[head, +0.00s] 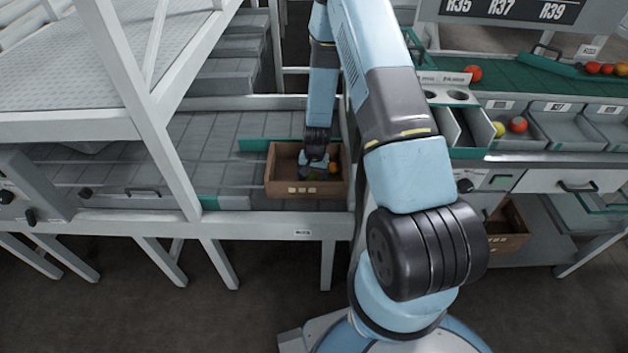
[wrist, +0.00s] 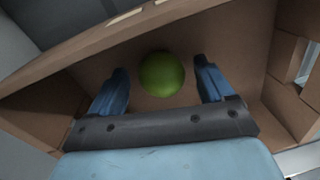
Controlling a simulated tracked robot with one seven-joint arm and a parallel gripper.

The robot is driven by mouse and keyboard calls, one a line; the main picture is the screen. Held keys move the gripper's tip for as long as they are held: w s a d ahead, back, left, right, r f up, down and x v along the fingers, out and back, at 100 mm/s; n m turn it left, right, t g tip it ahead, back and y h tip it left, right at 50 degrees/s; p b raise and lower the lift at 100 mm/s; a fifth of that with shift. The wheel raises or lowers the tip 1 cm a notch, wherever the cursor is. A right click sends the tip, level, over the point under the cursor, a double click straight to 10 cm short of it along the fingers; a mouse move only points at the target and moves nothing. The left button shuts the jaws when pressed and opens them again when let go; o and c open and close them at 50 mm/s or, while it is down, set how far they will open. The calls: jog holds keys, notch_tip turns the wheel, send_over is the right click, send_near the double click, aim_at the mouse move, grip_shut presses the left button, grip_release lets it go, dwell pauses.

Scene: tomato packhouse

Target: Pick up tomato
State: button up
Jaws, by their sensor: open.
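In the wrist view a green tomato (wrist: 162,74) lies on the floor of a brown box (wrist: 265,45). My gripper (wrist: 163,82) is open, with one blue finger on each side of the tomato and a gap showing on both sides. In the head view the box (head: 305,190) stands on the grey roller conveyor, and my gripper (head: 315,168) reaches down inside it. An orange tomato (head: 334,168) shows at the right inside the box. The green tomato is mostly hidden behind my gripper in the head view.
The box walls stand close around my gripper. A white frame post (head: 150,110) rises left of the box. At the right, a sorting bench holds grey bins (head: 555,125), a red tomato (head: 518,124) and a green belt (head: 520,78) with more tomatoes. Another brown box (head: 507,228) sits below.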

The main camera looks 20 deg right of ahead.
jog(key=shift+f, duration=0.15)
jog(key=shift+c, duration=0.4)
jog(key=c, duration=0.8)
jog(key=shift+o, duration=0.2)
